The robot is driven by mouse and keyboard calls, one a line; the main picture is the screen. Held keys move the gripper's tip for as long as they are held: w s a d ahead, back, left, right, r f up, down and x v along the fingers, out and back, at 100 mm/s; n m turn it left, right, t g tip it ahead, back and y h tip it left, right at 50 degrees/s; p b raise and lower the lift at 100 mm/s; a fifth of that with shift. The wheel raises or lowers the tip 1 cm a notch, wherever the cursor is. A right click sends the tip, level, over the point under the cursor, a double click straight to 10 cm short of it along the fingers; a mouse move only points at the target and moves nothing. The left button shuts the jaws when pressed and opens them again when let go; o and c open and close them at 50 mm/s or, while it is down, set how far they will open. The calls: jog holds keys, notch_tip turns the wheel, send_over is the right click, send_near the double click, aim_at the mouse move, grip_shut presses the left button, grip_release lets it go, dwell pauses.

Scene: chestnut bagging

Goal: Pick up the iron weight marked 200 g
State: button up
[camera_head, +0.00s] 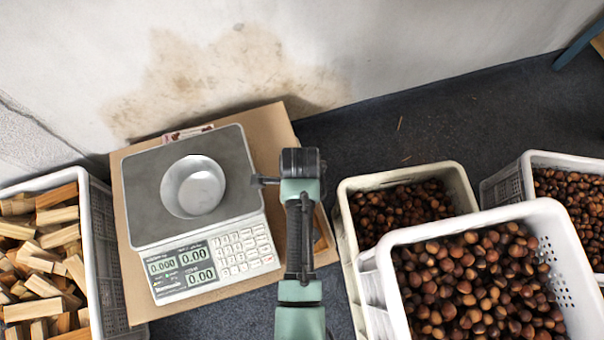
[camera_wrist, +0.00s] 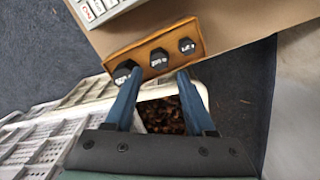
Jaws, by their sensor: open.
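Three dark iron weights stand in a row on a tan wooden block (camera_wrist: 143,54) in the wrist view. The middle weight (camera_wrist: 158,58) has pale marking that looks like 200 g, though it is small and blurred. The left weight (camera_wrist: 123,72) and right weight (camera_wrist: 187,46) also bear marks that I cannot read surely. My gripper (camera_wrist: 158,74) is open and empty, its two blue fingers apart on the near side of the block, with the middle weight beyond the gap. In the head view my arm hides the weights; only a sliver of the block (camera_head: 321,238) shows.
A scale (camera_head: 245,240) with a metal bowl (camera_head: 193,187) stands on a cardboard box (camera_head: 285,125) left of my arm. White crates of chestnuts (camera_head: 553,215) stand at right. A crate of wood pieces (camera_head: 98,215) stands at far left.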

jog(key=f+b, duration=0.1)
jog(key=f, duration=0.1)
jog(key=f+b, duration=0.1)
jog(key=f, duration=0.1)
jog(key=d+f+b, duration=0.1)
jog(key=f, duration=0.2)
jog(key=shift+s+b, duration=0.2)
jog(key=shift+b, duration=0.1)
jog(key=shift+r, duration=0.1)
grip_shut()
